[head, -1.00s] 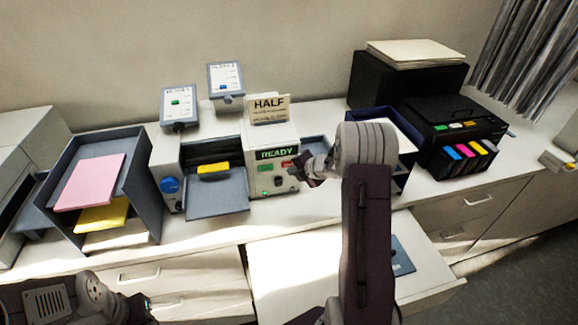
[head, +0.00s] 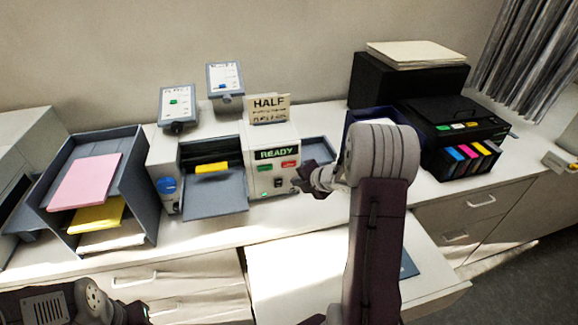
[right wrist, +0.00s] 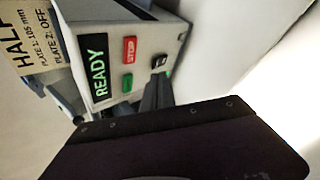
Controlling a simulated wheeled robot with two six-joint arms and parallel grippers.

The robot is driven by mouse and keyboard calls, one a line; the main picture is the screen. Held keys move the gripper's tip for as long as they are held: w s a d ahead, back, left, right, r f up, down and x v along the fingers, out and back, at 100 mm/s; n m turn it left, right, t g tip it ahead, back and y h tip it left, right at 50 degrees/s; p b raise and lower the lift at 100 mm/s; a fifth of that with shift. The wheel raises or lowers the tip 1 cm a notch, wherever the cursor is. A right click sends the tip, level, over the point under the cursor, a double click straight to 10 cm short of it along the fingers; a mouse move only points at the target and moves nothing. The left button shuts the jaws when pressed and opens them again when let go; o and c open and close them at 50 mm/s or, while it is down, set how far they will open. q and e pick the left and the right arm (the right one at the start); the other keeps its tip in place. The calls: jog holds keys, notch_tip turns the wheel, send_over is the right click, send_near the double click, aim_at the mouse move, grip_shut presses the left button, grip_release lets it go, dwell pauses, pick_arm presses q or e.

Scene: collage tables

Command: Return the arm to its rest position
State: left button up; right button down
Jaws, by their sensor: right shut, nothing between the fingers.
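My right gripper (head: 304,178) is shut and empty in the head view, just right of the front panel of the folding machine (head: 272,160). In the right wrist view its dark fingers (right wrist: 158,92) show close to the panel; whether they touch it I cannot tell. The panel reads READY and carries a red STOP button (right wrist: 130,50), a green button (right wrist: 127,83) and a black switch (right wrist: 159,61). My left gripper (head: 135,312) sits low at the left edge of the head view, partly cut off; its jaws are unclear.
A paper tray rack (head: 150,190) with pink and yellow sheets stands at the left. A black printer (head: 460,120) stands at the right. A HALF sign (head: 269,108) stands on the machine.

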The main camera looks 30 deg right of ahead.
dwell(0.3)
jog(key=s+a+f+m+g+b, duration=0.2)
jog(key=s+a+f+m+b, duration=0.1)
jog(key=s+m, duration=0.4)
jog(key=s+a+f+m+g+h+b, duration=0.1)
jog(key=s+a+f+m+g+b, duration=0.2)
jog(key=s+a+f+m, duration=0.2)
jog(key=s+a+f+m+g+b, duration=0.3)
jog(key=s+a+m, duration=0.4)
jog(key=s+m, duration=0.3)
jog(key=shift+s+f+h, duration=0.3)
jog(key=shift+s+f, duration=0.2)
jog(key=shift+f, duration=0.25)
jog(key=shift+s+a, duration=0.2)
jog(key=shift+s, duration=0.15)
jog(key=shift+w+m, duration=0.1)
jog(key=shift+m, duration=0.2)
